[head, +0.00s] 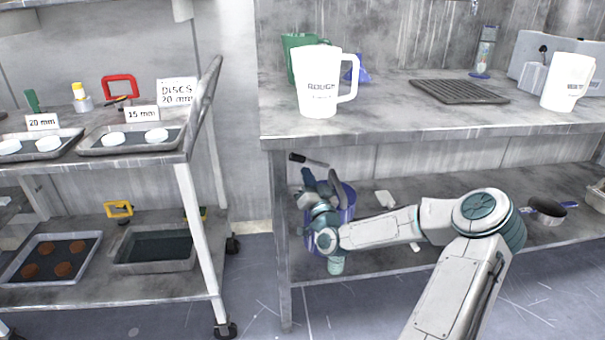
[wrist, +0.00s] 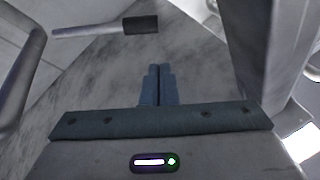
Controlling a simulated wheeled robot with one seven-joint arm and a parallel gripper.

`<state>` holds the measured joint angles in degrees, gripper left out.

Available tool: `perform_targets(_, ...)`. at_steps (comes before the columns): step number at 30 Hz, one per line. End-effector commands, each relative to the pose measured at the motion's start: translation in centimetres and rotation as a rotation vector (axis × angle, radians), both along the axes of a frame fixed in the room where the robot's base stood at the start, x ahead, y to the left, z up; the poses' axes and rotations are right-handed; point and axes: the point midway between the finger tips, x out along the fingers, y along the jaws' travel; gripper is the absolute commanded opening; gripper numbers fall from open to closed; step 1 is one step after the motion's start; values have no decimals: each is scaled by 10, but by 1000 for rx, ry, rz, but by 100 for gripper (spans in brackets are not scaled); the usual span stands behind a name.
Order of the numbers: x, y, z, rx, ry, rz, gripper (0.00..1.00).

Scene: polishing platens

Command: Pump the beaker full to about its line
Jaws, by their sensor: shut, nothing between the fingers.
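I cannot pick out a beaker with a fill line or a pump for certain in either view. A tall clear bottle with blue-green parts (head: 485,52) stands upright at the back of the bench; it is too small to read. My gripper (head: 308,178) is low, under the bench top and over the lower shelf, partly hidden by my own arm in the head view. In the wrist view its two dark fingers (wrist: 158,84) are together and empty. A blue container (head: 347,203) is by my wrist, partly hidden by it.
A white jug marked ROUGH (head: 318,85) stands near the bench's front edge; another white jug (head: 567,82) is at right. A black-ended tool (head: 298,158) lies near my gripper, also seen in the wrist view (wrist: 141,25). A cart (head: 190,225) stands left of the bench.

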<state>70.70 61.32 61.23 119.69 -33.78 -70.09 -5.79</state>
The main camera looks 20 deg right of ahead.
Motion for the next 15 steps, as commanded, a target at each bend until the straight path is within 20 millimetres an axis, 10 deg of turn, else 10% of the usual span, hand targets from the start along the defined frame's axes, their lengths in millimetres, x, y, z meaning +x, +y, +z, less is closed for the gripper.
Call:
perform_targets(7,-3,-26,4,44,-87,-61,0)
perform_targets(15,38,-33,23,43,-88,-60,0)
